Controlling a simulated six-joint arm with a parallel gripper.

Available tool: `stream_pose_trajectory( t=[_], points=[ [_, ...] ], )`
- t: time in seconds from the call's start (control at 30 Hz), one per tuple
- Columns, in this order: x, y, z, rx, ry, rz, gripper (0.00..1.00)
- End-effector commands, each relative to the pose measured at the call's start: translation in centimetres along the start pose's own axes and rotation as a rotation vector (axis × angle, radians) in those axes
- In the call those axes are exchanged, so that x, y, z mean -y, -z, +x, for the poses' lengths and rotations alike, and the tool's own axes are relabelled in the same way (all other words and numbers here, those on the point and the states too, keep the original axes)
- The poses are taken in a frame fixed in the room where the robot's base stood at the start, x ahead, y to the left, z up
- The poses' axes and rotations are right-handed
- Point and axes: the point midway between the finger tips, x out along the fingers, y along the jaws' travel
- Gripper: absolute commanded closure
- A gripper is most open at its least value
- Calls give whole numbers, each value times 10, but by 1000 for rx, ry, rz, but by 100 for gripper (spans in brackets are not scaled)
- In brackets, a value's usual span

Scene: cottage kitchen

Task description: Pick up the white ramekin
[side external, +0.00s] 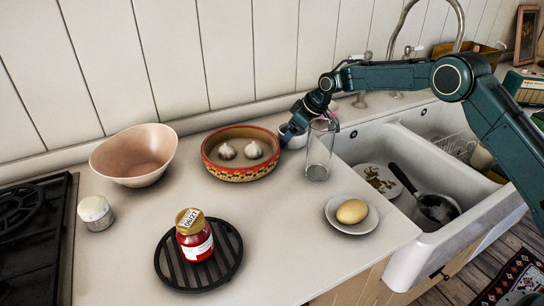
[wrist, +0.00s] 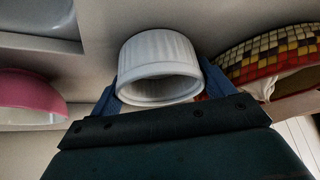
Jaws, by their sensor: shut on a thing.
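The white ramekin (wrist: 160,68) is fluted and sits between the two blue fingers of my gripper (wrist: 160,88) in the wrist view. The fingers are shut on its sides, and its open rim faces the camera. In the side view the ramekin (side external: 296,141) shows only in part, behind the patterned dish's right edge and below my gripper (side external: 292,130). I cannot tell whether its base touches the counter.
A red patterned dish (side external: 240,172) with two garlic bulbs is close on the left. A clear glass (side external: 318,158) stands close on the right, before the sink (side external: 410,225). An egg on a saucer (side external: 371,222) and a jar on a black trivet (side external: 235,262) are nearer the front.

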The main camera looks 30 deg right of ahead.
Motion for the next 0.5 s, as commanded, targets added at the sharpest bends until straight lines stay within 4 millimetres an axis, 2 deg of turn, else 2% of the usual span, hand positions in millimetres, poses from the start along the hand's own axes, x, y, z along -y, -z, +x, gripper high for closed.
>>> stream_pose_trajectory(
  t=[0.27,0.5],
  points=[
    [0,5,-8,-3,-1,-1,47],
    [-1,20,-32,-5,-3,-1,47]
  ],
)
